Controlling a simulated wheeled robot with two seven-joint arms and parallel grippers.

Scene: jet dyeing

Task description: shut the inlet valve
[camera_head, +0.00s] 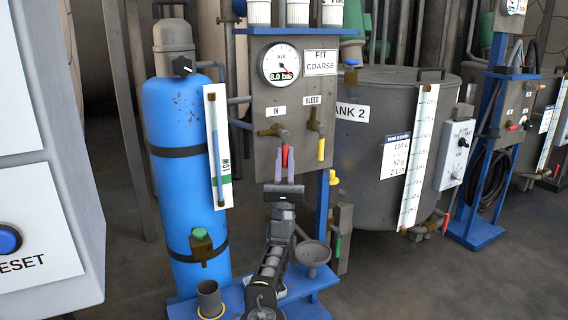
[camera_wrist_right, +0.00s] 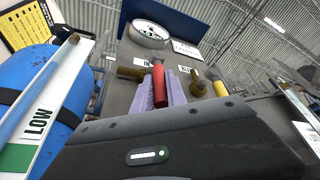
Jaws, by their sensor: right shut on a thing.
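The inlet valve, under the "IN" label on the grey panel (camera_head: 262,105), has a brass body and a red handle (camera_head: 285,155) that hangs down. My right gripper (camera_head: 289,168) comes up from below and is shut on the red handle, with its pale purple fingers on either side. In the right wrist view the red handle (camera_wrist_right: 159,86) stands between the two fingers (camera_wrist_right: 161,95). The bleed valve beside it has a yellow handle (camera_head: 321,149), also pointing down. The gauge (camera_head: 281,64) above reads 8.0 bar. My left gripper is not in view.
A blue cylinder (camera_head: 180,130) with a white level strip (camera_head: 217,150) stands left of the panel. Tank 2 (camera_head: 375,130) stands to the right. A small funnel (camera_head: 313,253) and a grey cup (camera_head: 209,297) are low by the blue base. A white cabinet (camera_head: 50,160) fills the left edge.

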